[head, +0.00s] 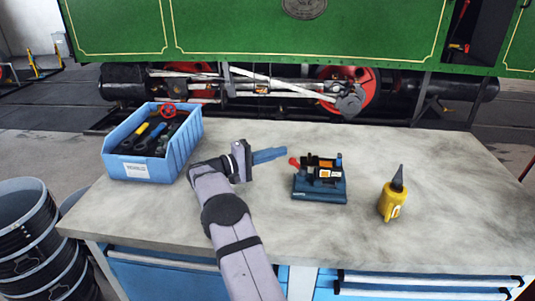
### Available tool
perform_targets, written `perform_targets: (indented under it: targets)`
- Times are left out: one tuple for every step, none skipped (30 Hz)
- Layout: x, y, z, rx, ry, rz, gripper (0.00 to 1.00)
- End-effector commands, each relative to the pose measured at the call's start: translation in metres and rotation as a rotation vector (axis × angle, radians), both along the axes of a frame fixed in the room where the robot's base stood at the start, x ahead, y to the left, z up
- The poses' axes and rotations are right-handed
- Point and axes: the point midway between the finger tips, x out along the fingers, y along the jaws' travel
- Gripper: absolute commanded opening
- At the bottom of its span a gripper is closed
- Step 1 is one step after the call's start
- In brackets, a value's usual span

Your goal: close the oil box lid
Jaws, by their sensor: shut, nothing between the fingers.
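The oil box (319,188) is a small dark blue and black unit standing on the workbench right of centre. A red knob or handle (294,162) sticks out at its upper left. Black parts with pale orange-marked labels show on its top; at this size I cannot tell which part is the lid or how far it stands open. My gripper (284,152) has blue fingers, is shut and empty, and points right. Its tips are just left of the red knob and slightly above it in the picture, seemingly apart from it.
A light blue bin (140,168) of tools stands on the grey bench (440,235) at the left. A yellow oil can (392,201) with a dark spout stands right of the oil box. Dark buckets (25,235) stand lower left. The bench's right side is mostly clear.

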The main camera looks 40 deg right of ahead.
Motion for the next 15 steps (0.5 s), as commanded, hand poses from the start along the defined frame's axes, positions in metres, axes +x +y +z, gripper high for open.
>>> perform_targets:
  targets:
    - [-0.003, -0.012, 0.002, 0.001, 0.000, -0.003, 0.00]
    - [-0.005, -0.017, 0.002, 0.000, 0.000, -0.003, 0.00]
    - [-0.007, -0.025, 0.002, 0.000, 0.000, -0.004, 0.00]
    - [-0.008, -0.031, 0.002, 0.000, -0.001, -0.003, 0.00]
    - [-0.009, -0.036, 0.002, 0.000, 0.000, -0.003, 0.00]
    - [-0.011, -0.044, 0.002, 0.000, 0.000, -0.004, 0.00]
    - [-0.012, -0.049, 0.002, 0.001, 0.000, -0.003, 0.00]
    - [-0.012, -0.044, 0.002, 0.001, 0.001, 0.002, 0.00]
    - [-0.015, -0.041, 0.002, 0.001, 0.002, 0.002, 0.00]
    - [-0.017, -0.040, 0.002, 0.001, 0.001, 0.002, 0.00]
    - [-0.019, -0.039, 0.002, 0.002, 0.003, 0.001, 0.00]
    - [-0.022, -0.037, 0.002, 0.001, 0.001, 0.001, 0.00]
    - [-0.024, -0.036, 0.002, 0.001, 0.001, 0.001, 0.00]
    - [-0.026, -0.035, 0.002, 0.001, 0.002, 0.001, 0.00]
    - [-0.028, -0.034, 0.002, 0.000, 0.001, 0.001, 0.00]
